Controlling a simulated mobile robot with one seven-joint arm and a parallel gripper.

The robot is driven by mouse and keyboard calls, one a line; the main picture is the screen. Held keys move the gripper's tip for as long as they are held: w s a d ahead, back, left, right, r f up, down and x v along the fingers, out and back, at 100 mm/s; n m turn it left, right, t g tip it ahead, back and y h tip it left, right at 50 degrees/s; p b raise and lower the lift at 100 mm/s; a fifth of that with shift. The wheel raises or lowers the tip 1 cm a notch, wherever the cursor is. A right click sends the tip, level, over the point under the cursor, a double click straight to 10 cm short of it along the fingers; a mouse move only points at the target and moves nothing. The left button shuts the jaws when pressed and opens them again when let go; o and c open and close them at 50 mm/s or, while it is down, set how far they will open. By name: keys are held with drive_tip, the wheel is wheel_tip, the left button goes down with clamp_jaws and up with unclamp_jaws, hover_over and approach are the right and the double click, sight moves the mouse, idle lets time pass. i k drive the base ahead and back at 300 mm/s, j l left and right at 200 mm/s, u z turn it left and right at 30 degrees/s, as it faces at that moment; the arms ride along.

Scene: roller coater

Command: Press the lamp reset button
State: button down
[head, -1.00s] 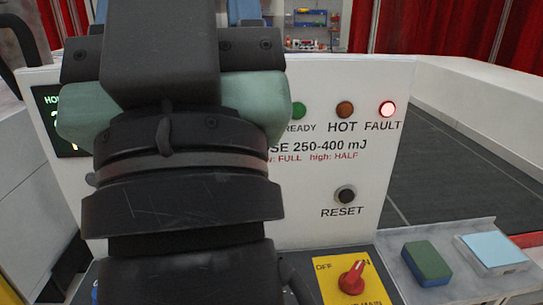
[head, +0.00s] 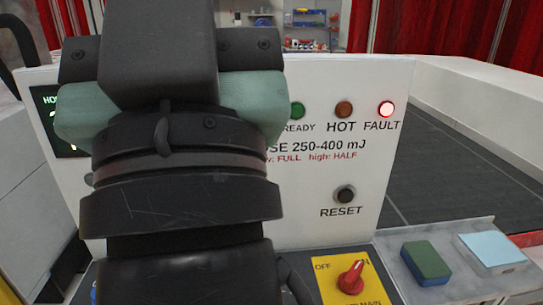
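The black round reset button (head: 345,194) sits on the white upright panel (head: 308,220), above the word RESET. The red FAULT lamp (head: 386,109) at the panel's upper right is lit. The green READY lamp (head: 297,110) and the amber HOT lamp (head: 344,109) look unlit. My arm stands in front of the panel's left half, to the left of the button and apart from it in the picture. No gripper fingertips show, so I cannot see whether the gripper is open or shut.
A red rotary switch (head: 351,277) on a yellow plate stands below the button. A green-topped block (head: 426,262) and a light blue pad (head: 491,250) lie on the grey ledge at right. A partly covered display (head: 48,106) is at left. Space before the button looks clear.

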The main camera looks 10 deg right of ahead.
sight(345, 196)
drive_tip(key=l+u, duration=0.2)
drive_tip(key=l, duration=0.35)
drive_tip(key=l+u, duration=0.2)
drive_tip(key=l, duration=0.3)
drive_tip(key=k+l+u, duration=0.2)
drive_tip(key=l, duration=0.35)
drive_tip(key=l+u, duration=0.25)
drive_tip(key=l, duration=0.3)
drive_tip(key=k+l+u, duration=0.2)
drive_tip(key=l, duration=0.3)
drive_tip(key=i, duration=0.05)
